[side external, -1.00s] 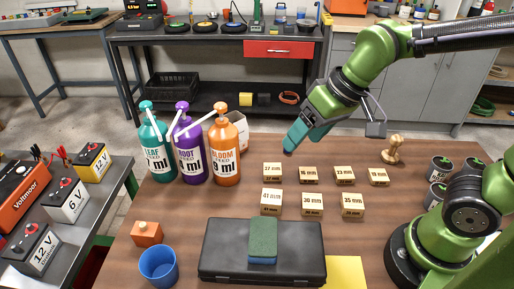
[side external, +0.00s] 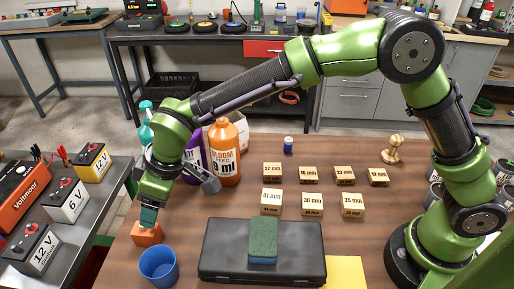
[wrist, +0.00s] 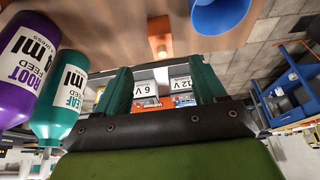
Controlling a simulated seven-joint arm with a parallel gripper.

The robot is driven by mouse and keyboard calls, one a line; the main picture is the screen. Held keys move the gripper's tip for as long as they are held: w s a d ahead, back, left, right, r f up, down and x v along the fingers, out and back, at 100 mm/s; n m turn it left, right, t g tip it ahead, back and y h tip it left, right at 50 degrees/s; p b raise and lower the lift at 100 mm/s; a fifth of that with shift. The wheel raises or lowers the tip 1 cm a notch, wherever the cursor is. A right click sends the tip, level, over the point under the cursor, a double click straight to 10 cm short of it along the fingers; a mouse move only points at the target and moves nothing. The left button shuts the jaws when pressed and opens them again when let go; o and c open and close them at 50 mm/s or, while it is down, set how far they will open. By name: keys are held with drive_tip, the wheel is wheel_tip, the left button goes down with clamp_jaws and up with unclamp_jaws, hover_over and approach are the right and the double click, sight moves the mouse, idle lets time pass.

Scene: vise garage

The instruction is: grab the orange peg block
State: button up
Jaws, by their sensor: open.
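The orange peg block (side external: 147,235) sits on the brown table at the front left, just behind the blue cup. My gripper (side external: 148,214) points down at it from directly above, and its fingers hide the peg in the side view. In the wrist view the block (wrist: 159,26) and its light round peg (wrist: 162,52) show at the top middle. They line up with the gap between the open fingers of my gripper (wrist: 160,72). The gap looks empty; I cannot tell whether the fingertips touch the block.
The blue cup (side external: 158,266) stands close in front of the block. Pump bottles, including an orange one (side external: 224,150), stand behind my wrist. A black case (side external: 215,268) with a sponge (side external: 263,240) lies to the right. Labelled wooden blocks (side external: 312,205) fill the table's middle.

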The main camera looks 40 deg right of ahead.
sight(146, 232)
drive_tip(key=x, duration=0.6)
drive_tip(key=shift+f, duration=0.35)
drive_tip(key=shift+a+x, duration=0.2)
drive_tip(key=shift+x, duration=2.85)
drive_tip(key=shift+r, duration=0.15)
drive_tip(key=c, duration=1.1)
